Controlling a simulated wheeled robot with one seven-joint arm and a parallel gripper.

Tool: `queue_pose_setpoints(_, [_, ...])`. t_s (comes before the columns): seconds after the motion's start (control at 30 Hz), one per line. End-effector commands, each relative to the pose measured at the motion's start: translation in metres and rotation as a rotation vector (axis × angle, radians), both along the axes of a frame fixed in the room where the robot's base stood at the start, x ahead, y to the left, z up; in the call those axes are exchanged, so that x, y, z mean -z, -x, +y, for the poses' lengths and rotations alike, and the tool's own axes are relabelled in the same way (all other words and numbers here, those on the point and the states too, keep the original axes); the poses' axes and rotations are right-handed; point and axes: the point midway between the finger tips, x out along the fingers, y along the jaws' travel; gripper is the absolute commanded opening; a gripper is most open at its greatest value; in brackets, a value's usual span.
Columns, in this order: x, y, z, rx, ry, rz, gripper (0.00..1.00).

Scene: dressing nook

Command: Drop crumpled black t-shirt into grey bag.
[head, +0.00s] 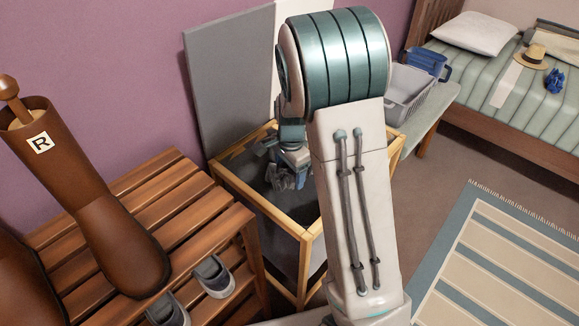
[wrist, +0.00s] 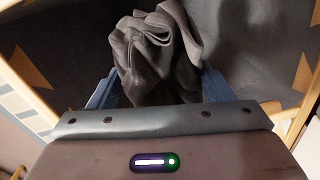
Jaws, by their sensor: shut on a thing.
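My gripper (head: 283,180) is inside the top opening of the grey bag (head: 285,228), which hangs in a light wooden frame. In the wrist view, the crumpled black t-shirt (wrist: 155,50) shows as a dark grey bunch of cloth between my blue fingers. My gripper is shut on it. The bag's dark inner wall (wrist: 262,45) surrounds the cloth on several sides. In the head view my arm covers the right part of the bag, and the t-shirt is hard to make out. I cannot tell whether the cloth touches the bag's bottom.
The bag's grey lid (head: 232,75) stands open against the purple wall. A slatted wooden bench (head: 165,210) with brown boots (head: 115,235) and grey shoes (head: 213,275) is on the left. A grey basket (head: 408,95) sits on a bench behind my arm. A striped rug (head: 505,260) lies right.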

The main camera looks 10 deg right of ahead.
Motion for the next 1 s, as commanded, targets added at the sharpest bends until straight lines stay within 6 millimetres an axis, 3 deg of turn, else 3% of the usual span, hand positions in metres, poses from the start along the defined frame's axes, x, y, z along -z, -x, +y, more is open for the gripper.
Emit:
queue_pose_setpoints(0.2, [-0.001, 0.000, 0.000, 0.000, 0.000, 0.000, 0.47])
queue_pose_setpoints(0.23, [-0.001, 0.000, 0.000, 0.000, 0.000, 0.000, 0.82])
queue_pose_setpoints(0.3, [0.000, 0.000, 0.000, 0.000, 0.000, 0.000, 0.99])
queue_pose_setpoints(0.67, [-0.006, 0.000, 0.000, 0.000, 0.000, 0.000, 0.99])
queue_pose_setpoints(0.77, [-0.020, 0.000, 0.000, 0.000, -0.001, -0.002, 0.99])
queue_pose_setpoints(1.0, [-0.075, 0.002, -0.001, 0.000, -0.001, -0.005, 0.99])
